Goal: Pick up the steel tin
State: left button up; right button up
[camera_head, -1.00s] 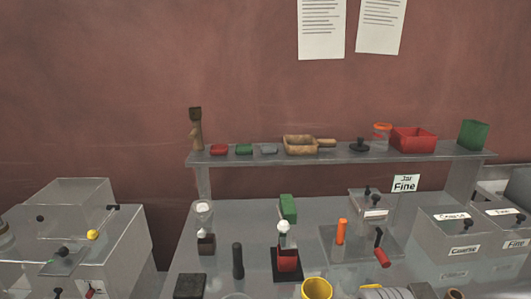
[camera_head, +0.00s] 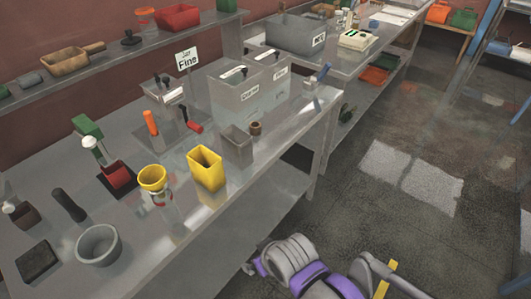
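A grey, open-topped square tin (camera_head: 237,147), which looks like the steel tin, stands upright near the front edge of the steel bench. It is just right of a yellow square container (camera_head: 206,168), and a small brown cylinder (camera_head: 256,128) is at its upper right. Grey and purple links of my arm show at the bottom, over the floor and well apart from the tin. I see no gripper fingers of either arm.
A grey round bowl (camera_head: 98,246), a yellow cup on a glass jar (camera_head: 153,178) and a red scoop-like box (camera_head: 117,176) stand left on the bench. Labelled bins (camera_head: 238,95) stand behind the tin. Open floor (camera_head: 400,190) lies right.

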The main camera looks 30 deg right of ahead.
aim_at(237, 147)
jog(key=i+l+z, duration=0.1)
jog(key=z, duration=0.8)
